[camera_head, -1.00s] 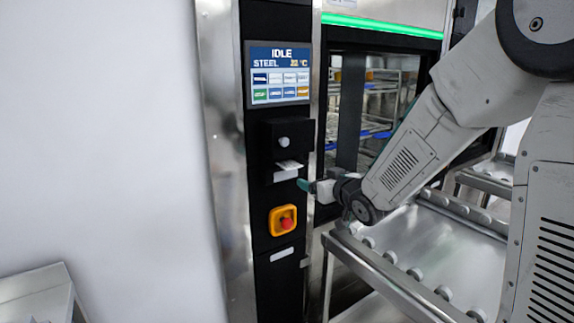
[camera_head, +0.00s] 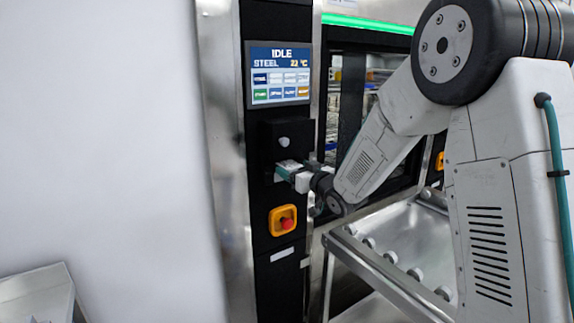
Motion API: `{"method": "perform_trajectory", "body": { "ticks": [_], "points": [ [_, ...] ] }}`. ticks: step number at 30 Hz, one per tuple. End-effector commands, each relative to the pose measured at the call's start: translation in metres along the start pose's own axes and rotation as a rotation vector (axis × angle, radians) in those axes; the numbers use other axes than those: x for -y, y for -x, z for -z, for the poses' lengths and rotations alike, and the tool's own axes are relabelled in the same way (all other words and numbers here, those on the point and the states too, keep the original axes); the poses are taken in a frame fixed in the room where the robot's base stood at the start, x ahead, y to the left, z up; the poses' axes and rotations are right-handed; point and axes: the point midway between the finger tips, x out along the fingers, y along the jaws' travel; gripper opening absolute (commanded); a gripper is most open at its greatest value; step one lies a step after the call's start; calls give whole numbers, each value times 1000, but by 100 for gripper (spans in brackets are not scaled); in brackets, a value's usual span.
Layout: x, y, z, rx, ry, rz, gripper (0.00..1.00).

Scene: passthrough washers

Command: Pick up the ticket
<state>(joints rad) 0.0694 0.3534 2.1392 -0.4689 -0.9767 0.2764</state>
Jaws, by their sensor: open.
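The ticket (camera_head: 288,163) is a small white slip sticking out of the black printer box (camera_head: 285,144) on the washer's dark control panel. My gripper (camera_head: 288,171) is at the ticket, its teal-tipped fingers pointing left toward the printer slot. The jaws are open. The fingers and wrist cover part of the ticket, and I cannot tell whether either finger touches it.
Above the printer is a screen (camera_head: 278,75) reading IDLE. Below is a red emergency button (camera_head: 287,223) on a yellow plate. A steel roller conveyor (camera_head: 385,270) stands below my arm at the right. The left is a plain pale wall.

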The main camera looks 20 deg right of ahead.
Motion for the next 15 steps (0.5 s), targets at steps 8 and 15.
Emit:
{"method": "perform_trajectory", "body": {
  "ticks": [8, 15],
  "points": [
    [0, 0, 0, 1, 0, 0, 47],
    [0, 0, 0, 1, 0, 0, 31]
  ]
}}
